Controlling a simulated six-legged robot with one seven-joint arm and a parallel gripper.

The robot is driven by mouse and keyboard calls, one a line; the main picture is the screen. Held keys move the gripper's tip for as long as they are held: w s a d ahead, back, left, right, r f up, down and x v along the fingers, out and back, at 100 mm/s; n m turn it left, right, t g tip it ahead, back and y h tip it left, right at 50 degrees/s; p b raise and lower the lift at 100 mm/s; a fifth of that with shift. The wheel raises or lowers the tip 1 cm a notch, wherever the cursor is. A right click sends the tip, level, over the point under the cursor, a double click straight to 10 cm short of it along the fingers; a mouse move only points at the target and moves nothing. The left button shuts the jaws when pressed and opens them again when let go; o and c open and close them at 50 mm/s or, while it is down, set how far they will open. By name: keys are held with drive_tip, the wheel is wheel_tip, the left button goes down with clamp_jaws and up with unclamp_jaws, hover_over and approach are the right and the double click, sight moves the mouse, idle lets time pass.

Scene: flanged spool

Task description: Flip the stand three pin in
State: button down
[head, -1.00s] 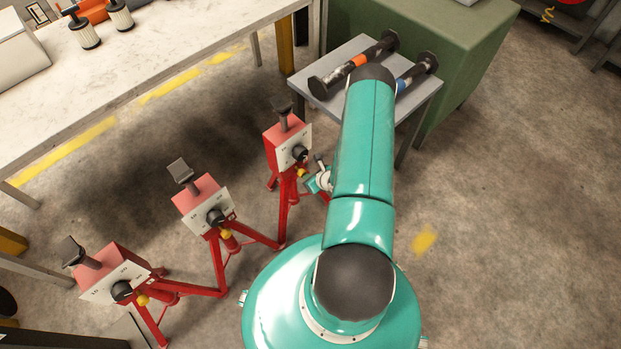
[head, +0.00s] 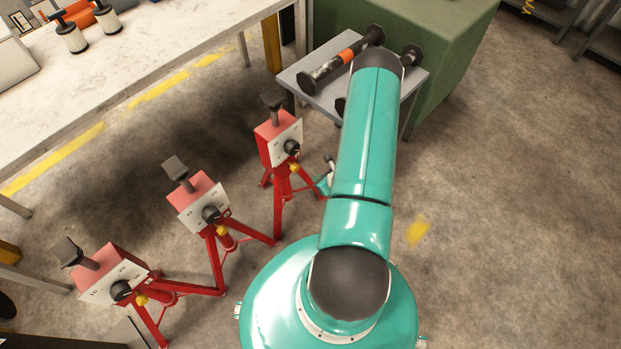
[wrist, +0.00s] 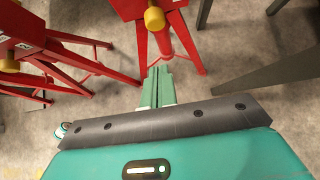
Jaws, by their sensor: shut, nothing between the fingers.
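Three red tripod stands stand in a row in the head view. The far right one (head: 278,140), closest to my gripper, has a pale front plate, a black knob (head: 292,148) and a yellow knob (head: 294,168) below it. I cannot read which is stand three. In the wrist view my gripper (wrist: 159,72) is shut and empty, its fingertips pointing at a red stand's leg just below a yellow knob (wrist: 154,18). I cannot tell whether the fingertips touch the leg. In the head view my arm hides most of the gripper.
The middle stand (head: 198,203) and near left stand (head: 110,275) are to the left. A grey table (head: 305,85) with flanged spools is behind my arm, beside a green cabinet (head: 440,60). A long workbench (head: 150,70) runs at upper left. Floor at right is clear.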

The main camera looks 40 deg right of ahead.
drive_tip(key=v, duration=0.3)
drive_tip(key=shift+s+r, duration=0.3)
idle(0.3)
drive_tip(key=w+a+r+n+g+y, duration=0.15)
drive_tip(key=w+a+r+n, duration=0.35)
drive_tip(key=r, duration=0.5)
drive_tip(key=w+a+r+n+y, duration=0.3)
drive_tip(key=a+r+n, duration=0.3)
drive_tip(key=r, duration=0.4)
drive_tip(key=w+a+r+n+g+y, duration=0.15)
drive_tip(key=w+a+r+n, duration=0.35)
drive_tip(key=r, duration=0.5)
drive_tip(key=s+a+r+n+g, duration=0.3)
drive_tip(key=s+a+r+n, duration=0.4)
drive_tip(key=a+r+n, duration=0.55)
drive_tip(key=s+r+n+t+h, duration=0.2)
drive_tip(key=s+r+n+h, duration=0.4)
drive_tip(key=s+r, duration=0.5)
drive_tip(key=shift+a+r+n+t, duration=0.3)
drive_tip(key=shift+a+r+n, duration=0.15)
drive_tip(key=shift+r+n, duration=0.1)
